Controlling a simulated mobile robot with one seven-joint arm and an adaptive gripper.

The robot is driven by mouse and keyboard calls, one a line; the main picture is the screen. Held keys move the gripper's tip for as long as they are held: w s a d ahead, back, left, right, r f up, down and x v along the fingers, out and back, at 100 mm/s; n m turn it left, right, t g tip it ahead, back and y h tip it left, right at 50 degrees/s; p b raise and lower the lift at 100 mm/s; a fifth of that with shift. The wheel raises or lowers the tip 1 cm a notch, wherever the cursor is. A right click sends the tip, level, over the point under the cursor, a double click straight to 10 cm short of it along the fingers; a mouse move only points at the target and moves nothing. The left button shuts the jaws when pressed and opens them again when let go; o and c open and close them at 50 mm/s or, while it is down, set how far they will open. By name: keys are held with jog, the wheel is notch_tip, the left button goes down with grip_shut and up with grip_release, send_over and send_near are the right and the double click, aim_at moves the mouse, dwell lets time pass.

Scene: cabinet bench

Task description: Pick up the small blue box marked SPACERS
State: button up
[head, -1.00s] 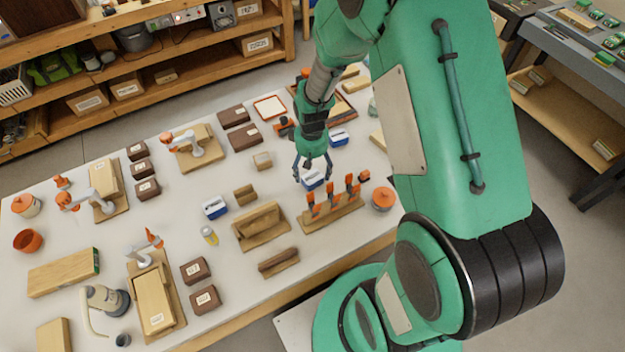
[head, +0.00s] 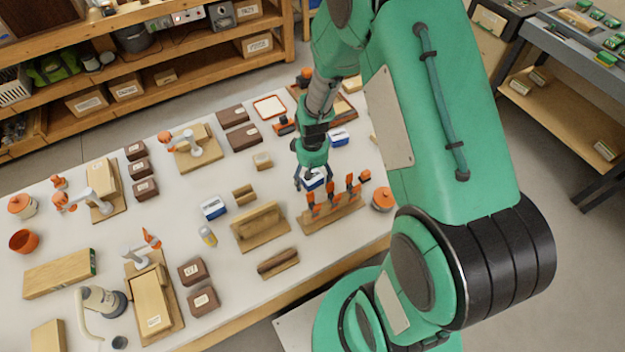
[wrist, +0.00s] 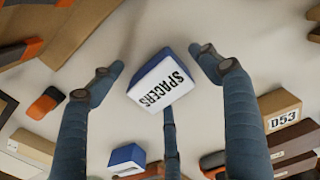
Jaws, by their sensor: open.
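The small blue box (wrist: 163,80) with a white label reading SPACERS lies in the middle of the wrist view, between my fingers. In the head view the same box (head: 314,183) sits on the white table, partly hidden by my gripper (head: 313,184). In the wrist view my gripper (wrist: 156,65) is open, with one finger left of the box, one right, and a third below it in the picture. I see gaps between the left and right fingertips and the box. I cannot tell whether the third finger touches it.
Close by stands a wooden rack (head: 332,214) with orange-handled tools. Other blue boxes stand at left (head: 214,207) and behind (head: 339,137). An orange-lidded jar (head: 382,199) is to the right. A small D53 box (wrist: 281,110) shows in the wrist view.

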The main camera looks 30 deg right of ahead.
jog(key=c, duration=1.5)
jog(key=shift+r, duration=0.15)
jog(key=shift+c, duration=0.2)
notch_tip(320, 180, up, 10)
jog(key=shift+f+p, duration=0.1)
jog(key=shift+p, duration=1.05)
